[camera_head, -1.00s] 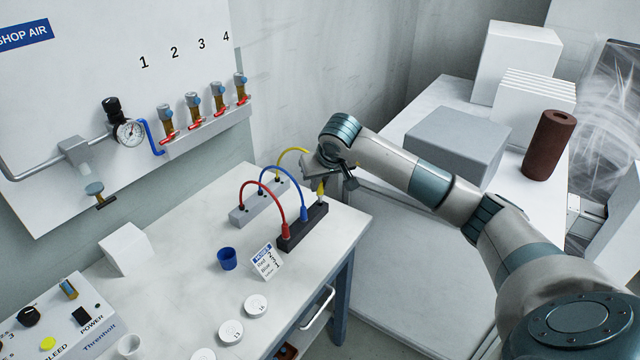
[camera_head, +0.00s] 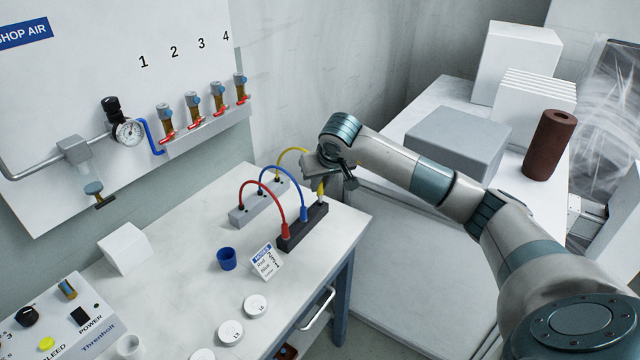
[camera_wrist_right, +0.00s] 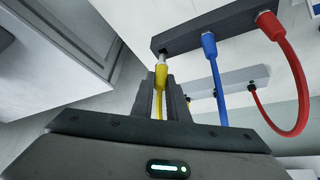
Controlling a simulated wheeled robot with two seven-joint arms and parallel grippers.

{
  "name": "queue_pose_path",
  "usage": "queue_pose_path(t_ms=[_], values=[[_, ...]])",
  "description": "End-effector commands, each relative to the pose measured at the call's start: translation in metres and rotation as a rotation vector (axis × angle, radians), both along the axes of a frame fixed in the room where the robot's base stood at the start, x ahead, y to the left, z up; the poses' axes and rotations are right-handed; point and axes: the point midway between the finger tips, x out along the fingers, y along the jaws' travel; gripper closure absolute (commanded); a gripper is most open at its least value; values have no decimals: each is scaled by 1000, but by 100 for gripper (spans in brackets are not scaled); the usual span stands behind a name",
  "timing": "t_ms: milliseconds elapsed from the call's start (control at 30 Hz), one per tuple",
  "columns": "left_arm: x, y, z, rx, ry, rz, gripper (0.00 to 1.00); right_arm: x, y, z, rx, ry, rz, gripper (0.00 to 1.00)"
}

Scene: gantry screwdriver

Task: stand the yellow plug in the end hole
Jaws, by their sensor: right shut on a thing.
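The yellow plug (camera_head: 321,189) is upright at the far end of the dark block (camera_head: 300,232), with its yellow lead arching back to the grey block (camera_head: 244,212). My right gripper (camera_head: 324,181) is shut on the yellow plug. In the right wrist view the plug (camera_wrist_right: 160,101) sits between the fingers (camera_wrist_right: 162,106), its metal tip meeting the end of the dark block (camera_wrist_right: 195,36). The end hole is hidden, and I cannot tell how deep the tip is. The red plug (camera_head: 285,230) and blue plug (camera_head: 304,214) stand in the dark block. My left gripper is not in view.
A small card (camera_head: 265,263) and a blue cup (camera_head: 227,259) stand left of the dark block. White round lids (camera_head: 256,305) lie nearer. The bench's right edge is close to the block. A valve panel (camera_head: 120,60) is behind.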

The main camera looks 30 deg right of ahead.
Motion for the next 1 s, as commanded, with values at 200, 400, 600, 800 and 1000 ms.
queue_pose_path(t_ms=[200,400,600,800,1000], values=[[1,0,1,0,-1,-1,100,0,0,0,1,0,0,100],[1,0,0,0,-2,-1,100,0,0,0,1,0,0,100],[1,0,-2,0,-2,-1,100,0,0,-3,1,0,0,100],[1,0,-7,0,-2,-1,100,0,0,-8,0,0,0,100],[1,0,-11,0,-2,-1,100,0,0,-13,0,0,0,100]])
